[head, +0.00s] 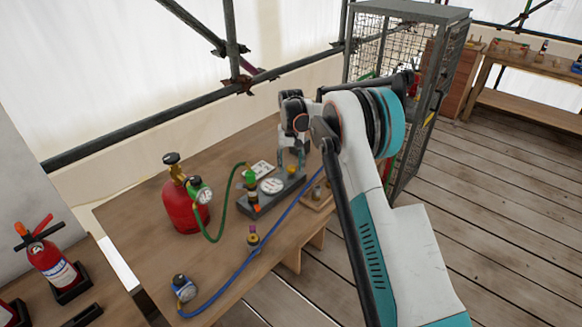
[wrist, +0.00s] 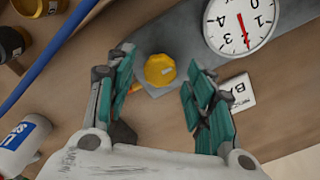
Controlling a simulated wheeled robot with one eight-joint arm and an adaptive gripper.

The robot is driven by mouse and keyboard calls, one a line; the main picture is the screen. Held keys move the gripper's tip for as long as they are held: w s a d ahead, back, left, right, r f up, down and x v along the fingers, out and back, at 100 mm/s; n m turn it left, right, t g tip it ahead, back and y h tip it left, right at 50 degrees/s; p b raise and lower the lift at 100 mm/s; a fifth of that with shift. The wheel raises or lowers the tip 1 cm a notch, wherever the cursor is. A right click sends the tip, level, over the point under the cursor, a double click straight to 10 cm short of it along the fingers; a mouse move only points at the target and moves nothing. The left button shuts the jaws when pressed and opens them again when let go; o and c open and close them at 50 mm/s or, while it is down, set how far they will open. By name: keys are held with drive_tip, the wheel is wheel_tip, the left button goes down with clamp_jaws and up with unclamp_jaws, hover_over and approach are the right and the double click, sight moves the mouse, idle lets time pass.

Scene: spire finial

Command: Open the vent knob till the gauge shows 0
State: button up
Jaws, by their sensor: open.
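The yellow vent knob (wrist: 159,71) sits on the end of a grey block (wrist: 172,42) in the wrist view. It also shows in the head view (head: 291,171). The round white gauge (wrist: 241,24) is on the same block, with a red needle; I cannot read its value surely. It appears small in the head view (head: 271,186). My gripper (wrist: 160,62) is open, its teal-padded fingers on either side of the knob, with gaps visible on both sides. In the head view my gripper (head: 291,152) hangs over that end of the block.
A red cylinder (head: 183,207) with a green hose stands left on the wooden table (head: 140,215). A blue hose (head: 236,274) runs along the near side. A white card (wrist: 240,92) lies beside the block. A mesh cage (head: 420,95) stands behind my arm.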

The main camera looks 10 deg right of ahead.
drive_tip(key=shift+f, duration=0.2)
drive_tip(key=c, duration=1.1)
drive_tip(key=shift+o, duration=0.2)
drive_tip(key=shift+n, duration=0.4)
drive_tip(key=n+p, duration=0.1)
drive_tip(key=n, duration=1)
drive_tip(key=shift+p, duration=0.3)
drive_tip(key=shift+n, duration=0.3)
